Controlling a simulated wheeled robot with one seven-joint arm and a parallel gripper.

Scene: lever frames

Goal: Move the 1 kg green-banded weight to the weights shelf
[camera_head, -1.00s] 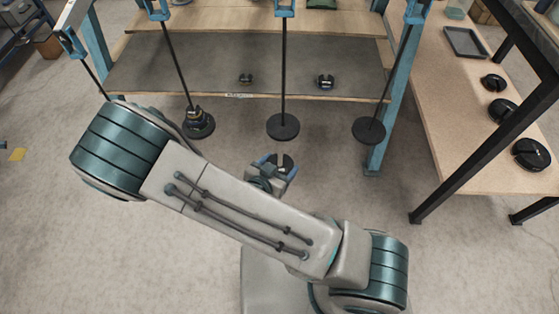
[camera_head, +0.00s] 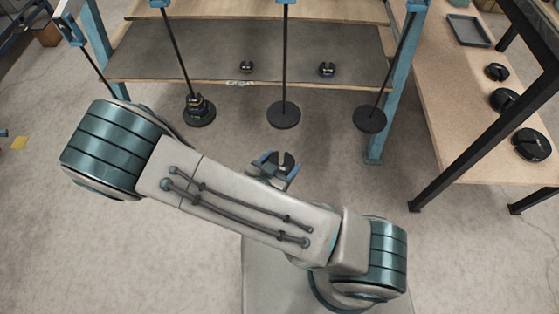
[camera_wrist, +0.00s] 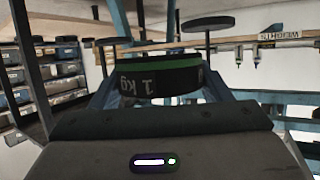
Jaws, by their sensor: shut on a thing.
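The 1 kg green-banded weight is a dark slotted disc (camera_head: 284,160). My gripper (camera_head: 278,163) is shut on it and holds it in the air, in front of the shelf. In the wrist view the weight (camera_wrist: 150,80) sits between the blue fingers, with its green band at the top edge and the "1 kg" mark upside down. The weights shelf (camera_head: 200,60) is a board with a dark mat and a small label on its front edge.
Two small weights (camera_head: 246,67) (camera_head: 327,69) stand on the shelf mat, with bare mat around them. Rods with discs hang before the shelf: left (camera_head: 198,112), middle (camera_head: 283,115) and right (camera_head: 370,119). A side table (camera_head: 465,130) at right holds several dark weights and a grey tray (camera_head: 469,31).

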